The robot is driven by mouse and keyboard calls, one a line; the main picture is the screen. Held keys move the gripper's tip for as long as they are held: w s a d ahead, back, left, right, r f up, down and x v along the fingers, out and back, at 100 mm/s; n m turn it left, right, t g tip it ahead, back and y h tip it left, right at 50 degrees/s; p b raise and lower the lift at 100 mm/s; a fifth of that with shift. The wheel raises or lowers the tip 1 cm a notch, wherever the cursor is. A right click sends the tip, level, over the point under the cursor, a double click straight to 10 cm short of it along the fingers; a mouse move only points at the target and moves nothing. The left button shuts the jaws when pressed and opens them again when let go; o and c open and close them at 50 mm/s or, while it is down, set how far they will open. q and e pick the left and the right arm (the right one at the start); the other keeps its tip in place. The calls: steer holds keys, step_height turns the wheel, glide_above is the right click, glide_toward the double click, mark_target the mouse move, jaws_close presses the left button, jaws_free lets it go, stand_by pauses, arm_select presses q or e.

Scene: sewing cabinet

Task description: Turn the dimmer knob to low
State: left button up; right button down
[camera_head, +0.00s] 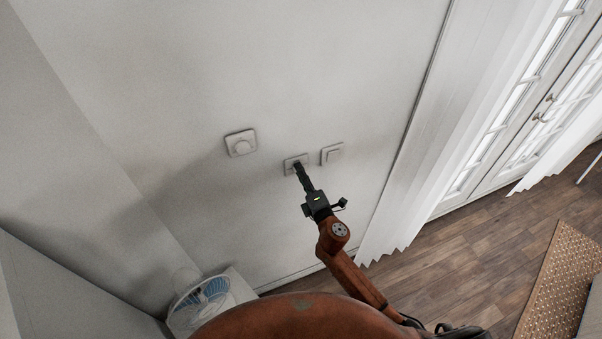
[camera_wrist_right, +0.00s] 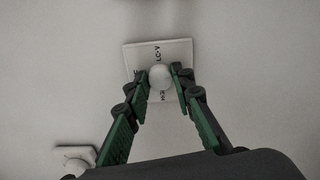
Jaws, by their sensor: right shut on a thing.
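The dimmer knob is a small round white knob (camera_wrist_right: 160,78) on a square white wall plate (camera_wrist_right: 172,52), seen in the right wrist view. Dark lettering on the plate seems to read LOW near its top, with more lettering at the left and below the knob, partly covered. My right gripper (camera_wrist_right: 160,74) has its green-padded fingers on both sides of the knob, shut on it. In the head view my right gripper (camera_head: 297,167) reaches the middle plate (camera_head: 289,162) and hides its knob. My left gripper is not in view.
A plate with a round knob (camera_head: 241,143) is on the wall to the left, and a switch plate (camera_head: 333,153) is close on the right. A fan (camera_head: 203,296) stands at lower left. Curtains (camera_head: 400,205) and glazed doors are at the right.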

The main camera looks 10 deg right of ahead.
steer(key=shift+a+n+p, duration=0.1)
steer(key=shift+n+p, duration=2.5)
steer(key=shift+n, duration=5.6)
steer(key=c, duration=1.7)
jaws_free()
steer(key=shift+o, duration=0.2)
